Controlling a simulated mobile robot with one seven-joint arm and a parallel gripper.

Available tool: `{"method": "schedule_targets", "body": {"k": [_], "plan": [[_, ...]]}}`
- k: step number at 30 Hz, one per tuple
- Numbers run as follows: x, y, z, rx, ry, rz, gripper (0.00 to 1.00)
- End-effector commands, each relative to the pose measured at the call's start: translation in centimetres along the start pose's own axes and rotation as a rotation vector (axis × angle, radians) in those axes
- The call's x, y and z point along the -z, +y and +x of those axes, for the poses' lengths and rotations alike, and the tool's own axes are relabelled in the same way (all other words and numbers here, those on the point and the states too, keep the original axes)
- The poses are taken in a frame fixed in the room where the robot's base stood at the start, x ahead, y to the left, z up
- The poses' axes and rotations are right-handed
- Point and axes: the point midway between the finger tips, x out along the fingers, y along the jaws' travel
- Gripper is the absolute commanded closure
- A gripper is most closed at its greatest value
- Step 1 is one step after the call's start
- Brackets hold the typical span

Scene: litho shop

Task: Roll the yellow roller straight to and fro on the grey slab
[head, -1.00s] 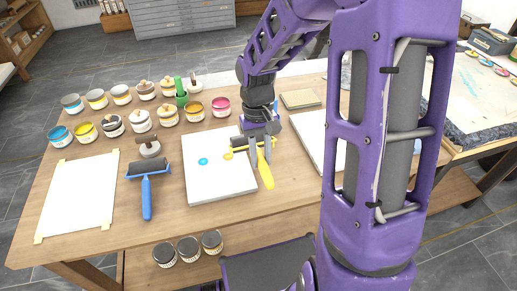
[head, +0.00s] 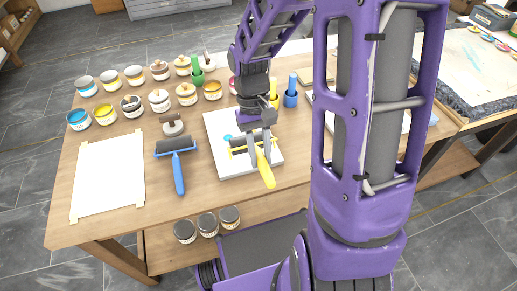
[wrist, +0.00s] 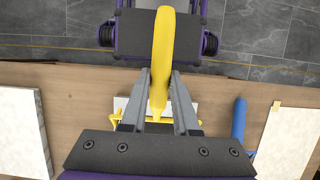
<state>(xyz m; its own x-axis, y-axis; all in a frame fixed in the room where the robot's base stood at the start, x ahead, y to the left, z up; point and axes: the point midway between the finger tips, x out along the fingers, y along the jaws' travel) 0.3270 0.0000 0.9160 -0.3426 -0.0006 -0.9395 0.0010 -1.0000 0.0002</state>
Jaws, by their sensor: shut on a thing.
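The yellow roller (head: 265,172) is gripped by its handle, which points toward the table's front edge. Its dark cylinder (head: 240,143) lies across the middle of the pale grey slab (head: 215,165); I cannot tell whether it touches. My gripper (head: 257,150) is shut on the handle and hides part of the roller. A blue ink spot (head: 227,139) shows on the slab left of the roller. In the wrist view the yellow handle (wrist: 161,55) stands between the two fingers, and the slab is mostly hidden.
A blue roller (head: 177,170) lies left of the slab, beside a taped white sheet (head: 108,175). Several ink jars stand along the back left. A blue container (head: 291,98) with a handle stands behind the slab. My arm covers the right side.

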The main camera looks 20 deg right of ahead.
Motion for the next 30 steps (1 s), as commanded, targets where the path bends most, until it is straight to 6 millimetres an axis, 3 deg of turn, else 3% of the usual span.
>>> {"method": "schedule_targets", "body": {"k": [5, 13, 15, 30], "plan": [[0.1, 0.0, 0.8, 0.000, -0.005, 0.001, 1.00], [1.7, 0.0, 5.1, 0.000, -0.004, 0.001, 1.00], [2.9, 0.0, 3.7, 0.001, -0.001, 0.000, 1.00], [12.3, 0.0, 0.2, 0.001, -0.002, 0.000, 1.00]]}}
